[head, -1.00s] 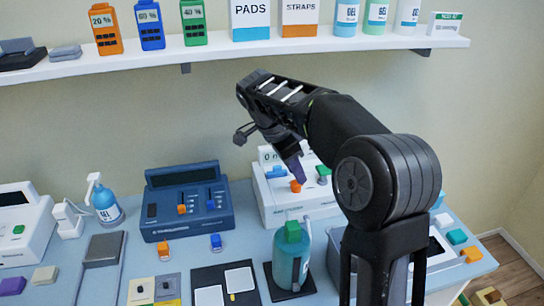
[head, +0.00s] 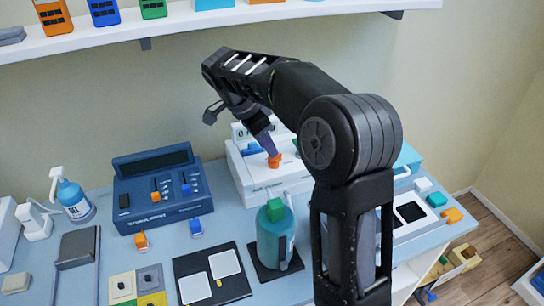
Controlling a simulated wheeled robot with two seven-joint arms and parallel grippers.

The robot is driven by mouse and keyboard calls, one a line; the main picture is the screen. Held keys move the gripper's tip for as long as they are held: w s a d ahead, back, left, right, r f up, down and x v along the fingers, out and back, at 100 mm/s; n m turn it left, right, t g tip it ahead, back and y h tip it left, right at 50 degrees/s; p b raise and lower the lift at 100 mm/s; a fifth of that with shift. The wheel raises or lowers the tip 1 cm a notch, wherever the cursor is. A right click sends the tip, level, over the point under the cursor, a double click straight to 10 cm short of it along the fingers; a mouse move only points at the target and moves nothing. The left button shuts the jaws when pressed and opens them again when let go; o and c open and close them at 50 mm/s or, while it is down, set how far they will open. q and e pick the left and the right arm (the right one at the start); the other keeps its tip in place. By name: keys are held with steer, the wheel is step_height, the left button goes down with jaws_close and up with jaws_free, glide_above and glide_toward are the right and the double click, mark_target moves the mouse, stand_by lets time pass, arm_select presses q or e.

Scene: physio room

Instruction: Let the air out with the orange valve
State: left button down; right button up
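The orange valve (head: 274,161) is a small knob on the front of a white unit (head: 252,180) with a display, at the back of the table. My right gripper (head: 268,148) points down at it from above, its purplish-grey fingertip right at the top of the valve. I cannot tell whether it touches. The gap between the fingers is not clear. My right arm comes up from the lower right and hides the unit's right part. A bit of a green part (head: 296,143) shows beside the arm. My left gripper is out of view.
A blue console (head: 160,195) with sliders stands left of the white unit. A teal bottle with a green top (head: 275,235) stands in front of it. A blue pump bottle (head: 73,203) is further left. A white shelf (head: 200,33) runs above, behind my arm.

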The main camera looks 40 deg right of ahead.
mark_target(275, 160)
steer(key=shift+x, duration=2.2)
steer(key=shift+c, duration=0.3)
jaws_close()
